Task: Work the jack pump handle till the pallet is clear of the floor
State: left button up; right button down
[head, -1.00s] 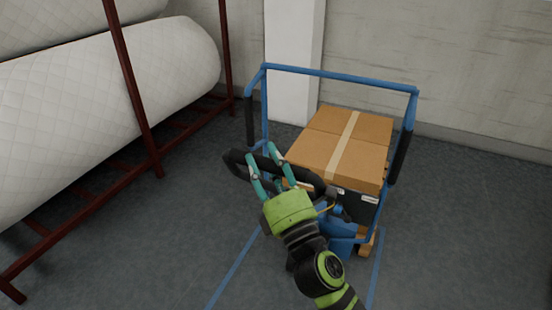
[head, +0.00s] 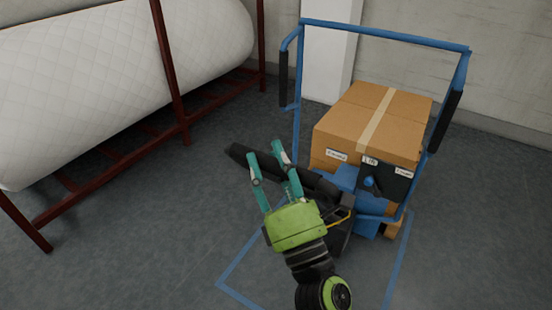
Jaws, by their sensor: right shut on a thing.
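The black pump handle (head: 238,153) of the blue pallet jack (head: 364,228) sticks out to the left in front of the load, seen nearly edge-on. My right gripper (head: 264,154), green with teal fingers, is shut on the handle's grip, one finger on each side. The wooden pallet (head: 395,228) shows only as a small corner low on the right under the load. Whether it touches the floor cannot be told. Taped cardboard boxes (head: 352,122) sit above it. My left gripper is not in view.
A blue tube frame (head: 385,34) with black sleeves stands around the boxes. A dark red rack (head: 172,75) holds a white quilted roll (head: 110,80) at left. Blue lines (head: 236,262) mark the floor. Floor between rack and jack is clear.

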jog(key=shift+f, duration=0.25)
jog(key=c, duration=0.7)
grip_release()
jog(key=shift+c, duration=0.2)
jog(key=shift+w+a, duration=0.1)
jog(key=shift+w, duration=0.05)
jog(key=shift+r, duration=0.5)
notch_tip(320, 180, up, 9)
jog(key=shift+r, duration=0.1)
